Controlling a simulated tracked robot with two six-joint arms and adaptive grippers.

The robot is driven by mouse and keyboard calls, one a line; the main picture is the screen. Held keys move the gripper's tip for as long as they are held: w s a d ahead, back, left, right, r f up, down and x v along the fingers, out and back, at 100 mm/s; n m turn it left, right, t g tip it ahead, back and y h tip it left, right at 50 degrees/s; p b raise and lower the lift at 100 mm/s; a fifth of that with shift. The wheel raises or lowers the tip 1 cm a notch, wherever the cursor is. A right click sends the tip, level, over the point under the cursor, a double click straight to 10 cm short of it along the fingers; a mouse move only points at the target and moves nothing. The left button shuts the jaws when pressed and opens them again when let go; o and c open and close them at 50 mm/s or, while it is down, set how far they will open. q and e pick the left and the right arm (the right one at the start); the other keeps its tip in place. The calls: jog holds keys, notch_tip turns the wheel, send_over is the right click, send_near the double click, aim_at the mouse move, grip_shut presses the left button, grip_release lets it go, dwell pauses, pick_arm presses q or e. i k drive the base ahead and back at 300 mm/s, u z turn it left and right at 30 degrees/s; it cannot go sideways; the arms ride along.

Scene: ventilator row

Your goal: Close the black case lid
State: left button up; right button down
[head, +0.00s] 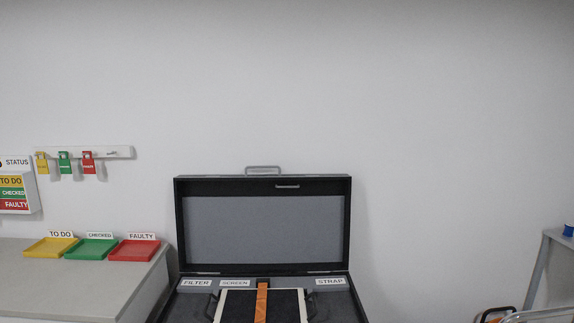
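The black case lid (264,225) stands open and upright in the head view, with a grey inner lining and a handle on its top edge. The case's base (344,297) is below it, cut off by the picture's bottom edge. In the base is a dark panel with a light frame (237,306) and an orange strap (261,302) across it. Labels along the back of the base read FILTER, SCREEN and STRAP. Neither of my grippers is in view.
A grey counter (60,282) at the left bears yellow, green and red trays. Coloured tags hang from a wall rail (118,152) above, beside a STATUS board (14,186). A grey frame (538,275) stands at the far right. The wall behind the lid is bare.

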aim_at(280, 221)
jog(key=z, duration=0.2)
jog(key=i, duration=1.15)
jog(key=z, duration=0.15)
